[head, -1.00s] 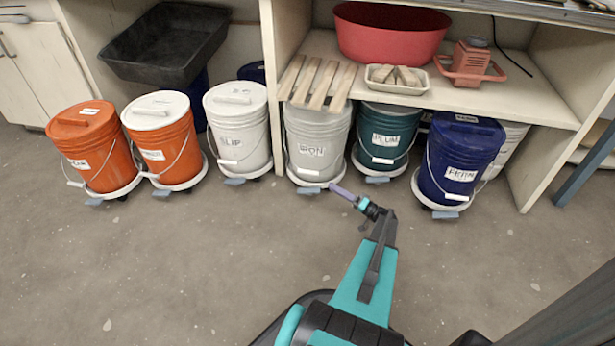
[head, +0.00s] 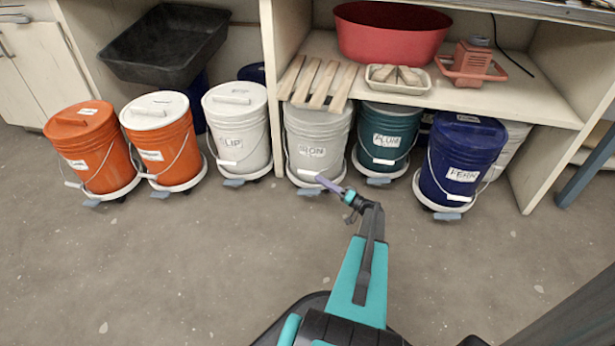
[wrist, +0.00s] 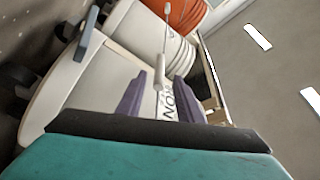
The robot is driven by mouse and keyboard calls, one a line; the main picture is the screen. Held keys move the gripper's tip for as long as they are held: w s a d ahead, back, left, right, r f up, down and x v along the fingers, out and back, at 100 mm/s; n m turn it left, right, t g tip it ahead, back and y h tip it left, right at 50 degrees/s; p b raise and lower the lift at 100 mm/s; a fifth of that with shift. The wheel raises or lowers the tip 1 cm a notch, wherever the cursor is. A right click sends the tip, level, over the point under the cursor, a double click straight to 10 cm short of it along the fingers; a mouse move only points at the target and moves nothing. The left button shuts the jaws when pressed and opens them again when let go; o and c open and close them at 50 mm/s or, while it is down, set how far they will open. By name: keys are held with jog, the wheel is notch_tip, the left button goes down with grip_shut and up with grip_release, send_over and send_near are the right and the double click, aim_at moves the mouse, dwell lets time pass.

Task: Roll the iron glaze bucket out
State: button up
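The iron glaze bucket (head: 318,130) is grey-white and labelled IRON. It stands upright on a round white dolly (head: 296,180) with a grey-blue tab at its front, under the shelf's wooden slats. Its wire handle hangs down in front with a white grip (head: 308,173). My gripper (head: 319,180) is at the bucket's lower front, close to this grip. In the wrist view my gripper's two purple fingers (wrist: 158,82) are apart, with the white grip (wrist: 159,68) seen between their tips. I cannot tell whether they touch it. The bucket's label is partly hidden there.
A white SLIP bucket (head: 238,130) stands left, with two orange buckets beyond. A green PLUM bucket (head: 386,135) is close on the right, then a blue bucket (head: 461,165). The shelf (head: 480,95) overhangs the iron bucket. The floor (head: 200,270) in front is clear.

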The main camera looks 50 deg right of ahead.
aim_at(308, 173)
jog(key=b+x, duration=0.2)
jog(key=x, duration=0.5)
jog(key=shift+w+r, duration=0.1)
